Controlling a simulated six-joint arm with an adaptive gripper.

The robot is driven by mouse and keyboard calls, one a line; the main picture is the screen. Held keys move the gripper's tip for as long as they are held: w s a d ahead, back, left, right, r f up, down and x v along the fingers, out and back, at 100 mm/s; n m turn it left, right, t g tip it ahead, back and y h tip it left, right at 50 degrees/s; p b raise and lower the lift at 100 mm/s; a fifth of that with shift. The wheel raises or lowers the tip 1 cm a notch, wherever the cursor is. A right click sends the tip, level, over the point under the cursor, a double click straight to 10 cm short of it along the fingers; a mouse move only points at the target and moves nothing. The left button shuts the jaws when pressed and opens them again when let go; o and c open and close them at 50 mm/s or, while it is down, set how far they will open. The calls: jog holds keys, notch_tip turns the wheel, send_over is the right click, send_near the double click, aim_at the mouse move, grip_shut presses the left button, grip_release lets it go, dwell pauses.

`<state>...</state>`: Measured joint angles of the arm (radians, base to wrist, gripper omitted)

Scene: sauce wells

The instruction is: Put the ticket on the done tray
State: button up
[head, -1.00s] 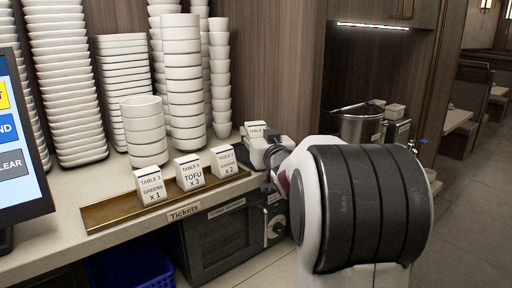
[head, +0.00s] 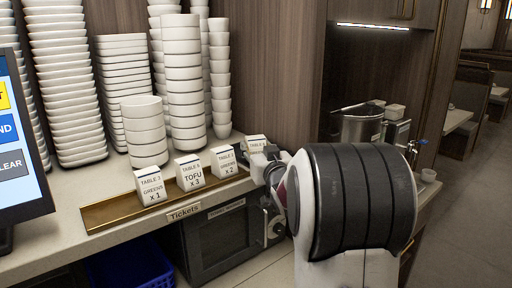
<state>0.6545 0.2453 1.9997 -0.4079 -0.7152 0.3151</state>
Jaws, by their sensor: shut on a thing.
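A white ticket block (head: 256,142) headed "TABLE" shows its top above my gripper (head: 256,153) in the head view. My gripper is shut on it, at the right end of the brass tray (head: 105,215) labelled "Tickets". The held ticket's lower part is hidden by the gripper. Three more white tickets stand upright along the brass tray: greens x 1 (head: 150,186), tofu x 3 (head: 189,173) and greens x 2 (head: 225,161). The last is close to the left of my gripper. I see no tray marked as done.
Tall stacks of white bowls (head: 183,80) stand behind the tickets. A screen (head: 18,130) is at the left edge. A dark oven-like appliance (head: 218,240) and a blue crate (head: 130,268) are below the counter. A metal pot (head: 358,128) stands at the right.

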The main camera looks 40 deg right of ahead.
jog(key=shift+f, duration=0.1)
jog(key=o, duration=1.1)
jog(key=shift+r, duration=0.2)
jog(key=v, duration=1.2)
jog(key=shift+a+f, duration=0.1)
jog(key=shift+a, duration=0.05)
dwell(0.3)
